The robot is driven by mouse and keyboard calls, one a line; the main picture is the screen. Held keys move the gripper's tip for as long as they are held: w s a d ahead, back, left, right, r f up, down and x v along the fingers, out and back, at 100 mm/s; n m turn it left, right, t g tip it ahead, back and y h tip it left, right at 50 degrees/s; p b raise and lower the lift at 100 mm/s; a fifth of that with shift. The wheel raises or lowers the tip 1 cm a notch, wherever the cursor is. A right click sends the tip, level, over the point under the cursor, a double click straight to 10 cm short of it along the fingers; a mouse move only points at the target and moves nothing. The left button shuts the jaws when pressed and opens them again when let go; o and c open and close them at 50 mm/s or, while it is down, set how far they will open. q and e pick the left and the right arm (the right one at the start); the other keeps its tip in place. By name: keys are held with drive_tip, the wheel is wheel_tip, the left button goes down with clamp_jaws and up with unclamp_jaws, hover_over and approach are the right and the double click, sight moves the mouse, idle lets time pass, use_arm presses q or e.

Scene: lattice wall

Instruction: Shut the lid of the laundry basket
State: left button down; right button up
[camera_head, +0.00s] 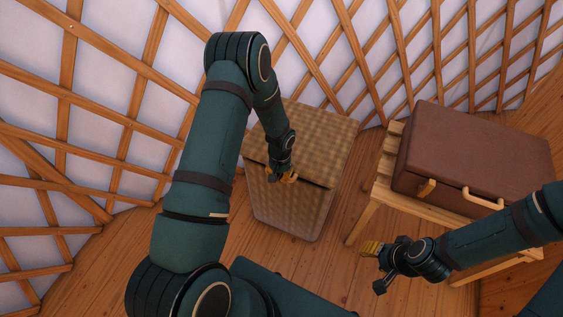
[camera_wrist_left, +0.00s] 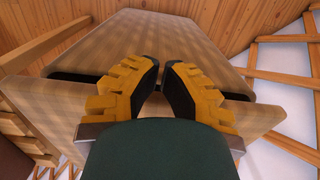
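The laundry basket (camera_head: 290,210) is a tan woven box on the floor by the lattice wall. Its lid (camera_head: 315,135) lies over the top, with a dark gap under its front edge, so it looks slightly ajar. The wrist view shows the basket's front (camera_wrist_left: 205,45), the lid (camera_wrist_left: 40,105) and the dark gap between them. My left gripper (camera_head: 283,178) is at the lid's front edge; contact is unclear. Its fingertips (camera_wrist_left: 160,63) are close together with nothing visible between them. My right gripper (camera_head: 372,268) is open and empty, right of the basket above the floor.
A slatted wooden bench (camera_head: 384,190) stands right of the basket, with a brown suitcase (camera_head: 475,155) on it. The lattice wall (camera_head: 75,120) curves behind and to the left. Wooden floor (camera_head: 335,265) is clear in front of the basket.

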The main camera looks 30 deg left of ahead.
use_arm(q)
drive_tip(key=shift+s+f, duration=0.2)
drive_tip(key=shift+f, duration=1.35)
use_arm(e)
drive_tip(key=shift+f, duration=0.15)
use_arm(q)
drive_tip(key=s+r+p, duration=0.4)
drive_tip(key=s+r, duration=0.5)
drive_tip(key=shift+d+r, duration=0.3)
use_arm(e)
drive_tip(key=s+r, duration=0.1)
drive_tip(key=r, duration=0.1)
drive_tip(key=s+r, duration=0.1)
drive_tip(key=r, duration=0.1)
drive_tip(key=shift+s+r, duration=0.1)
drive_tip(key=shift+s, duration=0.05)
use_arm(q)
drive_tip(key=s+d+r+t+h, duration=0.1)
drive_tip(key=s+d, duration=0.3)
drive_tip(key=d, duration=0.4)
drive_tip(key=s+d+r+n+t+h, duration=0.1)
drive_tip(key=s+d+r+h, duration=0.1)
drive_tip(key=d, duration=0.6)
drive_tip(key=shift+s+r+h, duration=0.4)
drive_tip(key=shift+s+r, duration=0.3)
drive_tip(key=shift+s, duration=0.3)
